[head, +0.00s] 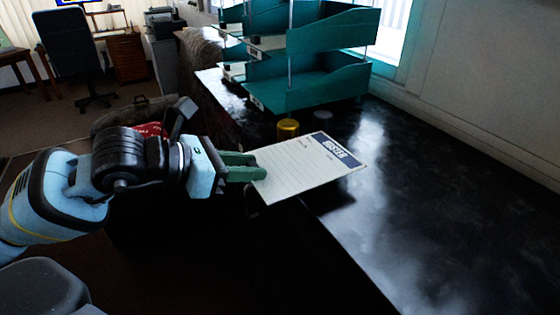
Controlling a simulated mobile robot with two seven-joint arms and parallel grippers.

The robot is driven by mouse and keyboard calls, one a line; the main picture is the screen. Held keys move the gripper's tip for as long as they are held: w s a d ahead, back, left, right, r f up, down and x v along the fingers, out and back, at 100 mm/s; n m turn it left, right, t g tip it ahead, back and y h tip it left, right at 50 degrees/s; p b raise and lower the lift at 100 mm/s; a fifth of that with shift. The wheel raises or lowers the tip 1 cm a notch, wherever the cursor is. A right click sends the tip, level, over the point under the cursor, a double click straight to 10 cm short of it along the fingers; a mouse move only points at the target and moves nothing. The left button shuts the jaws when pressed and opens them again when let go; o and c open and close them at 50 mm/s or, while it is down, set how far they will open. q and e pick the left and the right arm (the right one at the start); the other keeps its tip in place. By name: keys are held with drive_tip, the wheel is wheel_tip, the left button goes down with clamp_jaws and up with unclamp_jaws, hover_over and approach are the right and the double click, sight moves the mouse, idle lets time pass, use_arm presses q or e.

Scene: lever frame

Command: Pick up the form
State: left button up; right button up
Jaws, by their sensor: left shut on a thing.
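The form (308,168) is a flat cream sheet with ruled lines and a dark header that seems to read "ROSTER". My left gripper (262,168) comes in from the left and is shut on the form's left edge. The form juts out to the right of the fingers, over the front edge of the dark counter. I cannot tell whether its far end touches the counter. My right gripper is not in view.
A teal tiered tray rack (318,88) stands at the back of the glossy black counter (440,190). A gold cylinder (287,129) and a grey one (322,114) stand before it. The counter's right side is clear. An office chair (75,55) is far left.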

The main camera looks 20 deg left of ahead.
use_arm(q)
drive_tip(key=shift+s+a+r+b, duration=0.1)
drive_tip(key=shift+s+a+b, duration=0.2)
drive_tip(key=shift+s+a, duration=0.6)
drive_tip(key=shift+s+a+r+b, duration=0.1)
drive_tip(key=shift+s+a+b, duration=0.2)
drive_tip(key=shift+s+a, duration=0.55)
drive_tip(key=shift+s+d+r, duration=0.1)
drive_tip(key=shift+d, duration=0.05)
